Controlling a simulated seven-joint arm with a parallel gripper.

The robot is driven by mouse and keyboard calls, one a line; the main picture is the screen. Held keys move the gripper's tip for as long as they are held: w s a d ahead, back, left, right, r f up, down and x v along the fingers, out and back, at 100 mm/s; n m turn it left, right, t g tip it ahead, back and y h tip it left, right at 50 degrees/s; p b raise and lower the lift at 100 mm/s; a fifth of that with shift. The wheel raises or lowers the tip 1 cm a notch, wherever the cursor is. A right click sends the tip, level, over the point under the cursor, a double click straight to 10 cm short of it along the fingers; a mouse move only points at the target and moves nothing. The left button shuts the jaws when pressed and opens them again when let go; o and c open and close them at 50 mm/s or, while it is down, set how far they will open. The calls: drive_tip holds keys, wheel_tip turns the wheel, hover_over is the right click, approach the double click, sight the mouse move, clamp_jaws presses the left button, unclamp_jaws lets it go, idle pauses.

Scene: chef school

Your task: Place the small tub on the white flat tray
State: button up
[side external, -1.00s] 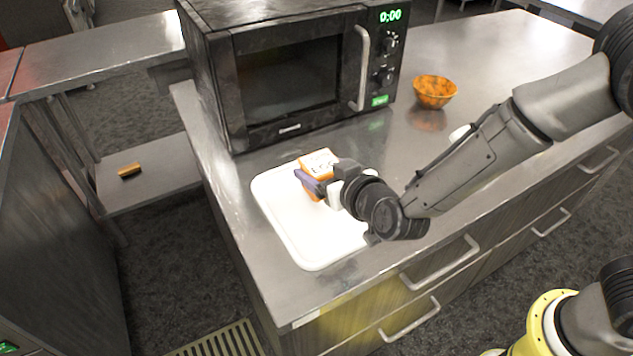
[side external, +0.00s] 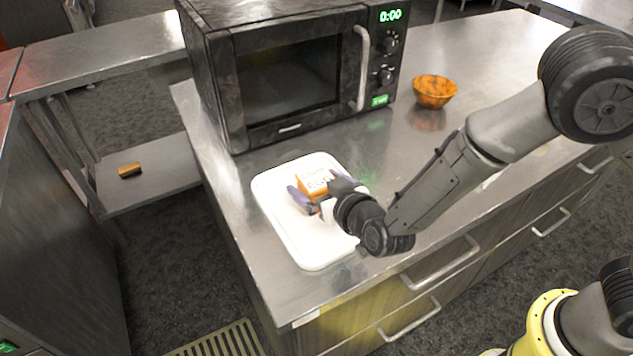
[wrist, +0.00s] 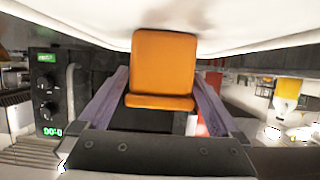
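The small tub (side external: 311,185) is a small orange container with a white, printed top. It is over the white flat tray (side external: 302,244), which lies on the steel counter. My gripper (side external: 318,197) has its purple fingers on either side of the tub and appears shut on it. In the wrist view the tub (wrist: 163,65) fills the space between the fingers (wrist: 160,90), and the white tray (wrist: 60,25) spans the top of the picture. The tub's base looks at or very near the tray surface; exact contact is hidden.
A black microwave (side external: 290,85) stands just behind the tray. An orange patterned bowl (side external: 434,91) sits on the counter to the right. The tray's near part is clear, and the counter's front edge (side external: 330,310) is close to it.

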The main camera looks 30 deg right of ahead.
drive_tip(key=shift+r, duration=0.15)
drive_tip(key=shift+s+r, duration=0.15)
drive_tip(key=shift+s, duration=0.05)
drive_tip(key=v, duration=1.1)
drive_tip(key=shift+s, duration=0.25)
drive_tip(key=shift+r, duration=0.15)
drive_tip(key=s+d+r+n+g+y, duration=0.1)
drive_tip(key=d+r+g+y, duration=0.1)
drive_tip(key=d+r, duration=0.25)
drive_tip(key=s+d+r+g+y, duration=0.2)
drive_tip(key=d+r+y, duration=0.15)
drive_tip(key=r, duration=0.25)
drive_tip(key=s+d+m+g+h, duration=0.1)
drive_tip(key=s+d+g+h, duration=0.3)
drive_tip(key=s+d, duration=1.1)
drive_tip(key=shift+s+d+f+h, duration=0.3)
drive_tip(key=shift+d+f+h, duration=0.1)
drive_tip(key=shift+d+h, duration=0.4)
